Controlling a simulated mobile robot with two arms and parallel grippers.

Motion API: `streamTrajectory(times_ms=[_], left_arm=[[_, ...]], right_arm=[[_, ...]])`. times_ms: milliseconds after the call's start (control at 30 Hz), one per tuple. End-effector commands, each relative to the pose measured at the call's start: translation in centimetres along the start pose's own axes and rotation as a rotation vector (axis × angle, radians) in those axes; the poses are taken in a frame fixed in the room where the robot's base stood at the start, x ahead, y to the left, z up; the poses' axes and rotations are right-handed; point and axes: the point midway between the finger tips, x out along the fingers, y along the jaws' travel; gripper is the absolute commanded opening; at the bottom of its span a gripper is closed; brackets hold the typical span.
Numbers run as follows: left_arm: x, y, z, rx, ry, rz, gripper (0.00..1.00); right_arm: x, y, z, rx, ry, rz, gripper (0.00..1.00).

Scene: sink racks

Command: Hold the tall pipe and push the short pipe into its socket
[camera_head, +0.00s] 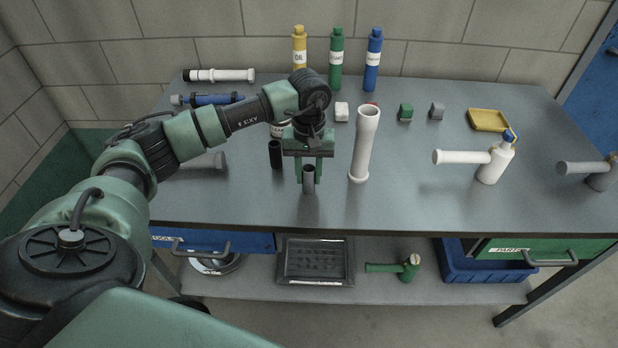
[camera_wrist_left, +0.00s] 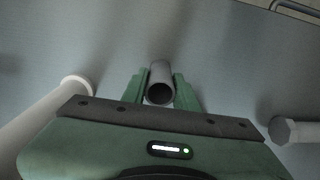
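A short dark grey pipe (camera_head: 309,181) is upright between the fingertips of my left gripper (camera_head: 310,166). In the left wrist view the pipe (camera_wrist_left: 161,84) shows its open top end, with a green finger close against each side. My left gripper appears shut on it. Whether its lower end touches the table is unclear. A tall pale pipe (camera_head: 364,146) stands upright just to the right, apart from my gripper. It also shows at the left of the wrist view (camera_wrist_left: 47,120). My right gripper is not in view.
A black cylinder (camera_head: 275,154) stands close to the left of my gripper. Yellow (camera_head: 299,55), green (camera_head: 336,60) and blue (camera_head: 373,62) bottles line the back. The front strip of the table (camera_head: 420,208) is clear.

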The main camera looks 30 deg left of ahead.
Motion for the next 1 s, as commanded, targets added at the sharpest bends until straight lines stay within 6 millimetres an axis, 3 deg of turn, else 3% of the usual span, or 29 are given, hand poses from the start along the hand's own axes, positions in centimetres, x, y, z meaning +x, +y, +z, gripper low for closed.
streamTrajectory(times_ms=[167,1000], left_arm=[[-0.5,0.0,0.0,0.0,0.0,0.0,0.0],[-8.1,0.0,0.0,0.0,0.0,0.0,0.0]], right_arm=[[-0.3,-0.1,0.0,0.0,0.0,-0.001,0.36],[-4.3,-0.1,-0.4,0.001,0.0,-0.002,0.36]])
